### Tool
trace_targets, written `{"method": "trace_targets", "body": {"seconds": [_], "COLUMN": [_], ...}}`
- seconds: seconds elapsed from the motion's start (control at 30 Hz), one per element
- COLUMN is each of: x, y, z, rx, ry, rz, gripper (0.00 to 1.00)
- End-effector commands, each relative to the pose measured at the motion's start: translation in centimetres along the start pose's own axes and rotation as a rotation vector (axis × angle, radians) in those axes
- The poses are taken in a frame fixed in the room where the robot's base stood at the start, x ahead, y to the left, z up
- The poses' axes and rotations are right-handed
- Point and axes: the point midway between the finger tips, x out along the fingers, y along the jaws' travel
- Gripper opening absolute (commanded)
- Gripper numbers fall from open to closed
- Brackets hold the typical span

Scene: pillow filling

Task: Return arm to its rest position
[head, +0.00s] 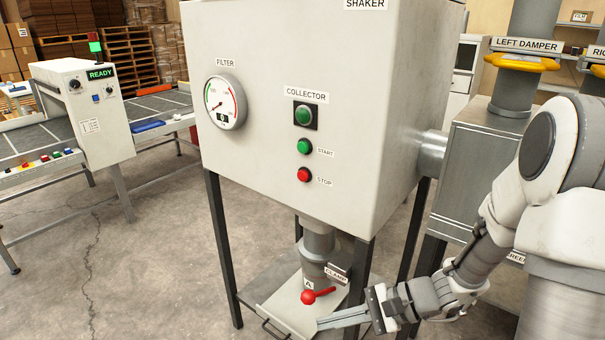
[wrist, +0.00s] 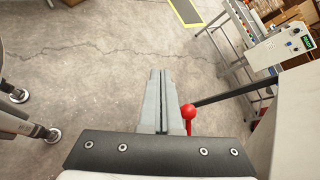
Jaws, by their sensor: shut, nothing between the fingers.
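My gripper (head: 340,318) is low in front of the collector cabinet, its fingers pointing left. The fingers are together with nothing between them, and they also show closed in the wrist view (wrist: 160,100). The red clamp handle (head: 318,294) is on the pipe under the cabinet, just behind and above the fingers in the head view. The red knob (wrist: 188,112) shows right beside the fingers in the wrist view. I cannot tell whether they touch. My arm reaches down from the right side of the head view.
The collector cabinet (head: 270,120) stands on dark legs, with a tray (head: 285,310) below it. A grey duct box (head: 470,170) with yellow damper handles is at the right. A conveyor machine (head: 85,110) stands at the left. The floor (head: 150,260) between is clear.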

Motion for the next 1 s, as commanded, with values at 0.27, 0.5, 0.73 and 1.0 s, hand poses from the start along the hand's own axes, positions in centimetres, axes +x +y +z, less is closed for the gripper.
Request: {"method": "trace_targets", "body": {"seconds": [0.27,0.5,0.73,1.0], "x": [-2.9,-6.3,-10.3,-15.3], "y": [1.1,2.0,2.1,1.5], "z": [5.8,9.3,12.2,15.4], "rx": [-0.323,-0.587,-0.835,-1.099], "ry": [0.142,0.303,0.488,0.734], "rz": [0.27,0.467,0.616,0.732], "gripper": [0.0,0.0,0.0,0.0]}}
